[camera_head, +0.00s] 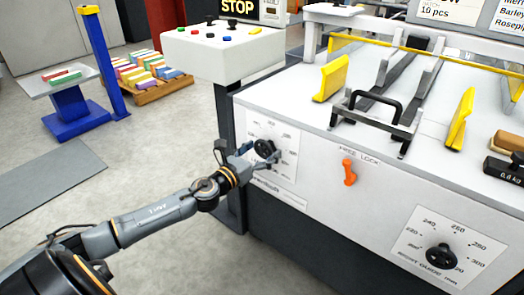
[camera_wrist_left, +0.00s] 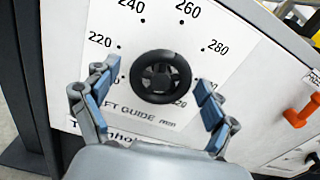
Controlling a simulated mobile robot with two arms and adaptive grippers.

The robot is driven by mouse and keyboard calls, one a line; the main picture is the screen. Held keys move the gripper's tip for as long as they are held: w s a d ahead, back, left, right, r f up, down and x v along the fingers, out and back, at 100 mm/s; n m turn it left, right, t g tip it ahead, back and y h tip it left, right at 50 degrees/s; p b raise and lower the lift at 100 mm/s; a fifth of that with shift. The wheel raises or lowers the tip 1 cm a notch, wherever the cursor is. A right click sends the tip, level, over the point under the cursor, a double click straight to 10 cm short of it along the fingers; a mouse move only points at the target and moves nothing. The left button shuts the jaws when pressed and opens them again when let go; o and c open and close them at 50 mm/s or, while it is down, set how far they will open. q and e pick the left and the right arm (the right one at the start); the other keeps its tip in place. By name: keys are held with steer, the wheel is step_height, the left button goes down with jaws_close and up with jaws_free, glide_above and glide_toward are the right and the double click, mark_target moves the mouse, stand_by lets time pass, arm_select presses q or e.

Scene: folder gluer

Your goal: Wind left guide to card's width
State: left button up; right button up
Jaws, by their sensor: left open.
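The left guide dial, a black round knob (camera_head: 264,148) on a white scale plate, is on the machine's front panel. In the left wrist view the knob (camera_wrist_left: 160,77) sits in the middle of the plate, whose readable numbers include 220, 240, 260 and 280. My left gripper (camera_wrist_left: 153,92) is open, with one blue-padded finger on each side of the knob and visible gaps to it. In the head view the left gripper (camera_head: 248,154) is at the knob. A yellow guide plate (camera_head: 331,78) stands on the machine's top at left. My right gripper is out of view.
An orange lever (camera_head: 349,172) marked free/lock is right of the dial. The right guide knob (camera_head: 440,256) is lower right. A black-handled frame (camera_head: 378,115), a second yellow plate (camera_head: 460,119) and a 0.6 kg weight (camera_head: 504,169) are on top. A control box (camera_head: 223,50) stands behind.

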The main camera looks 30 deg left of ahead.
arm_select(q)
steer(key=c, duration=1.2)
steer(key=shift+o, duration=0.2)
steer(key=shift+n, duration=0.4)
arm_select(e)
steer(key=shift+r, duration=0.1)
arm_select(q)
steer(key=shift+n+p, duration=0.5)
steer(key=shift+n, duration=0.9)
steer(key=n+p, duration=0.3)
steer(key=n, duration=0.4)
steer(key=shift+r+p, duration=0.2)
steer(key=shift+p, duration=0.15)
steer(key=n+p, duration=0.3)
steer(key=n, duration=0.3)
steer(key=shift+n+p, duration=0.3)
steer(key=shift+p, duration=0.1)
steer(key=shift+f+n, duration=0.1)
steer(key=shift+n, duration=0.3)
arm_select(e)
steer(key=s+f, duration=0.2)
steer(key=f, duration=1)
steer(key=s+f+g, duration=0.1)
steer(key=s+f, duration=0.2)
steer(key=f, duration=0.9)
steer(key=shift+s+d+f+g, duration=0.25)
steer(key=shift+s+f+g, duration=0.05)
